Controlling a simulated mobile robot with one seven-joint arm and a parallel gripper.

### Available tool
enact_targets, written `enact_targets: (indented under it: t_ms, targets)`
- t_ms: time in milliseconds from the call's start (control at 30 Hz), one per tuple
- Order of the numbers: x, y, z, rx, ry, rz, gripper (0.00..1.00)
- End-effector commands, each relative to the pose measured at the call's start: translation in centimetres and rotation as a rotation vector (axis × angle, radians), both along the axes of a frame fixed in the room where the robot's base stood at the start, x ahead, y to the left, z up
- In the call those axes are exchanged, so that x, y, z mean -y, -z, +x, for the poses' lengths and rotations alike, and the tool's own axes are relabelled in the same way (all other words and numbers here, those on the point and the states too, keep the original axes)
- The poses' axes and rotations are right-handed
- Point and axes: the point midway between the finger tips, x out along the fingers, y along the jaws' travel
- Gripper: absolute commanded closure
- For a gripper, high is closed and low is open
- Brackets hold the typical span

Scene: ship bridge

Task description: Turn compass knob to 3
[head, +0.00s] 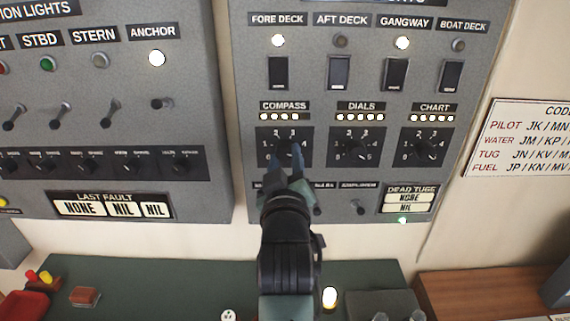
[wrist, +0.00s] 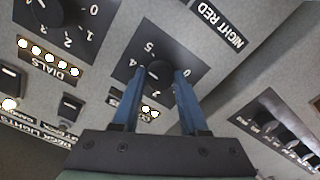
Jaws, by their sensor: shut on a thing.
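The compass knob is a black rotary knob on a dark square dial plate (head: 265,136), under the COMPASS label (head: 284,106) on the grey panel. My gripper (head: 288,152) reaches up to it from below, and its blue fingers cover much of the dial. In the wrist view the knob (wrist: 159,70) sits between the tips of my gripper's fingers (wrist: 160,72), which are shut on it. The digits 4 and 5 show beside it there. The knob's pointer is hidden, so I cannot tell its setting. Several small lamps above the dial are lit.
The DIALS knob (head: 357,149) and CHART knob (head: 423,150) are to the right on the same panel. Rocker switches (head: 338,73) are above and small toggles (head: 361,207) below. A left panel has more switches. A green console (head: 170,285) lies below.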

Motion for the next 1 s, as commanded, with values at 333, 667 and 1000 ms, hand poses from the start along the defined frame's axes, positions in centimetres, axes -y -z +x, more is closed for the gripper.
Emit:
enact_targets:
  t_ms: [333,667,1000]
  targets:
    - [0.13,0.18,0.01,-0.002,0.001,-0.329,1.00]
    - [0.19,0.11,0.00,-0.001,0.002,-0.643,1.00]
    - [0.17,0.07,0.01,-0.002,0.001,-0.948,1.00]
